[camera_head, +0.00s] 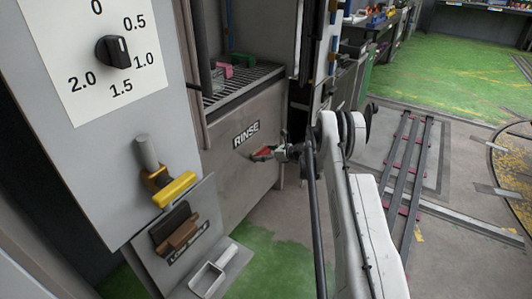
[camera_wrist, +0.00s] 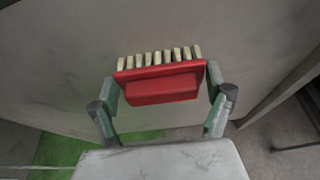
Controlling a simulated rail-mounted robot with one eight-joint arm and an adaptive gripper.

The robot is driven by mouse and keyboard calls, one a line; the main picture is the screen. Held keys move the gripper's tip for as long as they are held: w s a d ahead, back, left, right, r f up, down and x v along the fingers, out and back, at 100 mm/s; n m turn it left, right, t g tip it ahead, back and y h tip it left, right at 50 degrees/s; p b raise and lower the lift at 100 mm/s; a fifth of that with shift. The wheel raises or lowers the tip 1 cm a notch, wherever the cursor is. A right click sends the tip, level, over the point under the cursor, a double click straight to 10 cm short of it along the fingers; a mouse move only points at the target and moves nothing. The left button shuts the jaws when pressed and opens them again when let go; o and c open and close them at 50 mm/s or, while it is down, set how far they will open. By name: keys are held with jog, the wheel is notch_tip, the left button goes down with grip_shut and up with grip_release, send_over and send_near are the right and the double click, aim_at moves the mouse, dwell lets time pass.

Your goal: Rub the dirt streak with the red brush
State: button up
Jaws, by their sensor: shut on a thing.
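My gripper (camera_head: 281,152) is shut on the red brush (camera_wrist: 160,88), which has a row of pale bristle tufts. In the wrist view the brush sits between my two fingers (camera_wrist: 162,98), with the bristles pointing away toward a grey surface. In the head view the red brush (camera_head: 263,153) is in front of the metal cabinet front, just right of the RINSE label. I cannot tell whether the bristles touch that surface. The grey panel (camera_wrist: 60,50) in the wrist view shows faint dark smudges; I cannot make out a distinct dirt streak.
The RINSE cabinet (camera_head: 235,180) has a grated shelf with a pink block (camera_head: 224,70) and a green block (camera_head: 243,59). At left stand a dial (camera_head: 113,51), a yellow handle (camera_head: 174,190) and a brown block (camera_head: 180,233) in a holder. Floor rails (camera_head: 410,180) lie at right.

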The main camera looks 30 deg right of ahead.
jog(key=shift+s+a, duration=0.5)
jog(key=shift+a, duration=0.35)
jog(key=shift+s+a, duration=0.5)
jog(key=shift+a, duration=0.35)
jog(key=s+d, duration=0.3)
jog(key=s, duration=0.2)
jog(key=shift+s+d, duration=0.15)
jog(key=shift+d, duration=0.05)
jog(key=shift+s+d, duration=0.35)
jog(key=shift+s, duration=0.3)
jog(key=shift+s+d, duration=0.35)
jog(key=shift+s, duration=0.25)
